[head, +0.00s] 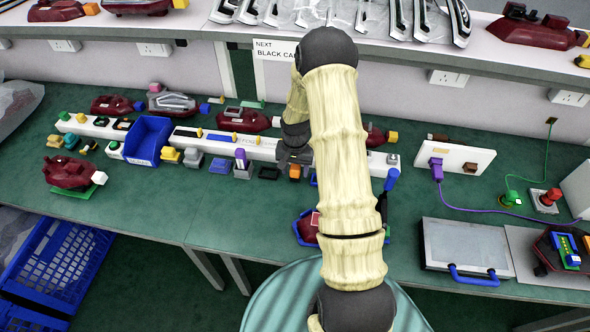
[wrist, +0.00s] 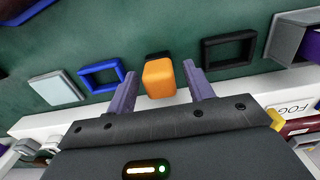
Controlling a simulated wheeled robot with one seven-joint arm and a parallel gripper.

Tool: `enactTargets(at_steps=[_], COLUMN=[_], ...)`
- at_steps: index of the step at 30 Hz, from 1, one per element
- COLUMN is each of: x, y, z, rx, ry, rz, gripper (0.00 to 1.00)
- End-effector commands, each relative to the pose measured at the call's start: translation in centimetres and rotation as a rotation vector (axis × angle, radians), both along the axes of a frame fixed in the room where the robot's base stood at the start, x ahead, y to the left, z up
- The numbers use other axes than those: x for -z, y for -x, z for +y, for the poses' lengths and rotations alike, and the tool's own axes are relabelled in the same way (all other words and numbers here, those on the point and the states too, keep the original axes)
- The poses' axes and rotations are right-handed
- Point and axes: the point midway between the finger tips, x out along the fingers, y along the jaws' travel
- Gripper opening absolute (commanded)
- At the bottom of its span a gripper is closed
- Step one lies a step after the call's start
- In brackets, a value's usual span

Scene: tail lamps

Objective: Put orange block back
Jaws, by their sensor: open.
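The orange block (wrist: 160,79) stands between the two purple fingers of my gripper (wrist: 159,70) in the wrist view. Gaps show on both sides, so the fingers are apart from it. A dark piece (wrist: 157,57) shows just behind the block; I cannot tell whether the block sits in it. In the head view the orange block (head: 295,171) is a small patch at the front of the white rail (head: 258,149), just below my gripper (head: 296,157). My gripper is open and holds nothing. My arm hides part of the rail and bench there.
In the wrist view a blue square frame (wrist: 101,76) and a black square frame (wrist: 229,48) flank the block. A pale square (wrist: 56,89) lies farther left. In the head view a blue bin (head: 148,141) stands left along the rail. The bench front at left-centre is clear.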

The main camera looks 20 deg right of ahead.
Motion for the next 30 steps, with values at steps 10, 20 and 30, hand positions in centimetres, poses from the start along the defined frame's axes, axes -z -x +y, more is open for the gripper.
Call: enactTargets(at_steps=[10, 20, 30], x=[-5.8, -11.0, -11.4], y=[-0.1, -0.1, 0.0], z=[0.0, 0.0, 0.0], rx=[0.000, 0.000, 0.000], ry=[0.001, 0.001, 0.000], rz=[-0.005, -0.003, 0.000], gripper=[0.52, 0.52, 0.52])
